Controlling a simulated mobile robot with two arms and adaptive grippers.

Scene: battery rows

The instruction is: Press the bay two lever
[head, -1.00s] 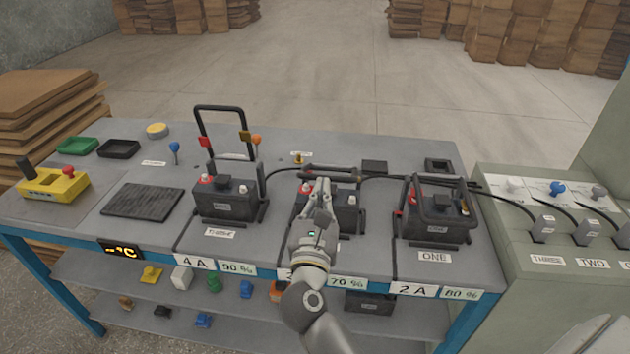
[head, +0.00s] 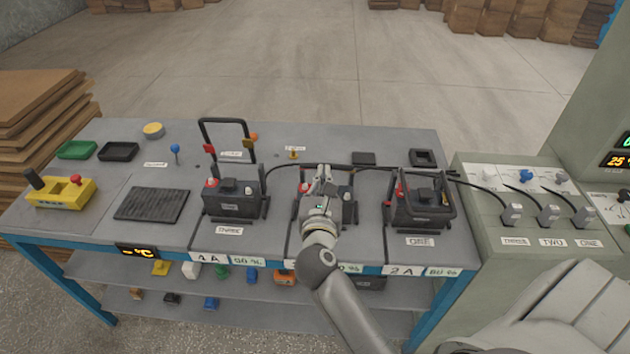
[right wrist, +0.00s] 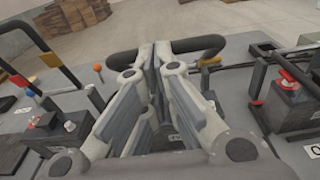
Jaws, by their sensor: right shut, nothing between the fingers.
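Bay two is the middle bay, with a dark battery (head: 347,210) partly hidden by my right gripper. Its black bar lever (head: 345,168) runs across the back of the bay; in the right wrist view the bar (right wrist: 200,43) shows on both sides of my fingertips. My right gripper (head: 323,172) is shut and empty, its fingertips (right wrist: 160,50) over the battery and close to the bar. I cannot tell whether they touch it. Bay three's black bar (head: 224,122) stands upright at left. Bay one's bar (head: 447,183) is low around its battery at right. My left gripper is out of view.
A black cable (head: 285,168) runs behind the batteries. Blue (head: 174,149) and orange (head: 253,138) knobs stand behind bay three. A green console (head: 480,232) with plugs adjoins the table at right. A yellow box (head: 60,194) and black mat (head: 152,204) lie left.

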